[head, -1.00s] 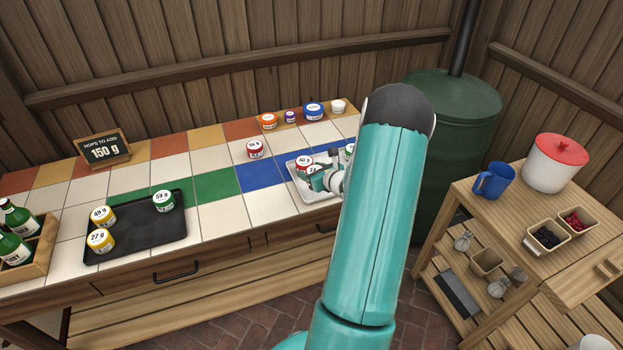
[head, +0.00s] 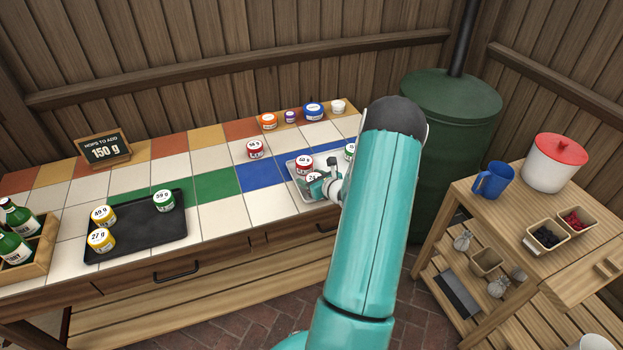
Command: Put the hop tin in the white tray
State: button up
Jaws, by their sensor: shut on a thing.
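The white tray (head: 293,179) stands at the right end of the tiled counter, partly hidden by my arm. My gripper (head: 317,184) is low at the tray, shut on a small hop tin (head: 313,177) whose pale lid shows part of a number. I cannot tell whether this tin touches the tray floor. A red hop tin (head: 305,164) is in the tray just behind it. Another red tin (head: 255,149) stands on the tiles left of the tray.
A black tray (head: 140,232) on the left holds two yellow tins (head: 102,240) and a green tin (head: 163,201). A wooden board (head: 291,117) with several small jars is at the back. A sign (head: 103,148) reads 150 g. Tiles between the trays are clear.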

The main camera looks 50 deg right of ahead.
jog(key=o, duration=0.7)
jog(key=shift+s+a+f, duration=0.15)
jog(key=shift+a+f, duration=0.05)
jog(key=shift+f, duration=0.5)
jog(key=shift+d+r, duration=0.15)
jog(key=shift+r, duration=0.25)
jog(key=r+v, duration=0.1)
jog(key=v, duration=1.1)
jog(key=w+a+r+n+g+y, duration=0.25)
jog(key=a+r+n, duration=0.3)
jog(key=a, duration=0.35)
jog(key=w+a+r+n+g+y, duration=0.1)
jog(key=w+a+r+n+y, duration=0.35)
jog(key=a+n, duration=0.4)
jog(key=w+a+r+n+g+y, duration=0.1)
jog(key=w+a+r+n+y, duration=0.25)
jog(key=a, duration=0.75)
jog(key=s+a+r+n+g+h, duration=0.1)
jog(key=s+a+r+n+h, duration=0.2)
jog(key=s+a+r+n, duration=0.3)
jog(key=s+a+r+n+g+h, duration=0.2)
jog(key=s+a+r+n+h, duration=0.2)
jog(key=n, duration=1.1)
jog(key=s+a+r, duration=0.3)
jog(key=s+a, duration=0.1)
jog(key=a, duration=0.2)
jog(key=shift+s+a, duration=0.25)
jog(key=shift+s, duration=0.15)
